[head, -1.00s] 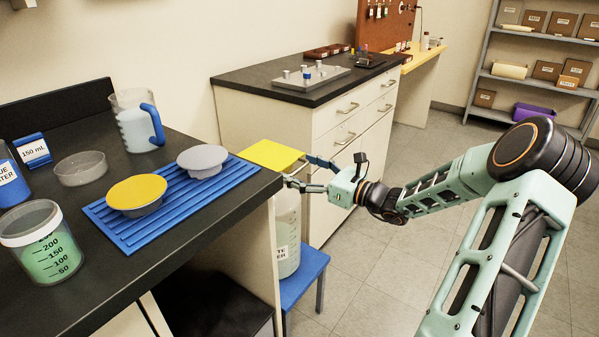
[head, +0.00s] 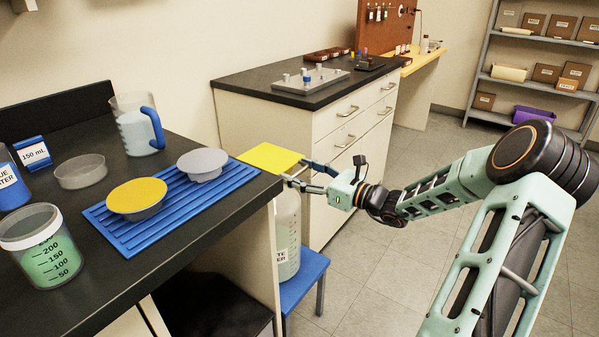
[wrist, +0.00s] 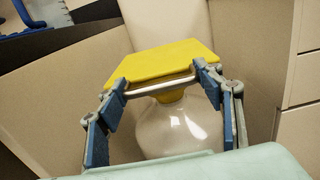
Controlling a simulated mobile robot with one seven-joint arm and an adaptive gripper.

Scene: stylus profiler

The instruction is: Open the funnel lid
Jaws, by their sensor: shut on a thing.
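The yellow square funnel lid (head: 269,157) sits over the clear jug (head: 288,235) beside the dark bench's right end. In the wrist view the lid (wrist: 165,62) has a thin metal bar handle (wrist: 160,89) along its near edge. My gripper (head: 297,173) reaches in from the right at that edge. In the wrist view its blue finger pads (wrist: 160,82) are at both ends of the bar, shut on it. A yellow funnel neck (wrist: 171,97) shows below the lid at the jug's top. I cannot tell whether the lid is slightly raised.
The jug stands on a blue stool (head: 303,275). The bench (head: 190,232) holds a blue ribbed mat (head: 235,187) with two covered bowls, a handled pitcher (head: 137,130) and a green-filled beaker (head: 45,255). A drawer cabinet (head: 265,135) stands behind. Floor to the right is clear.

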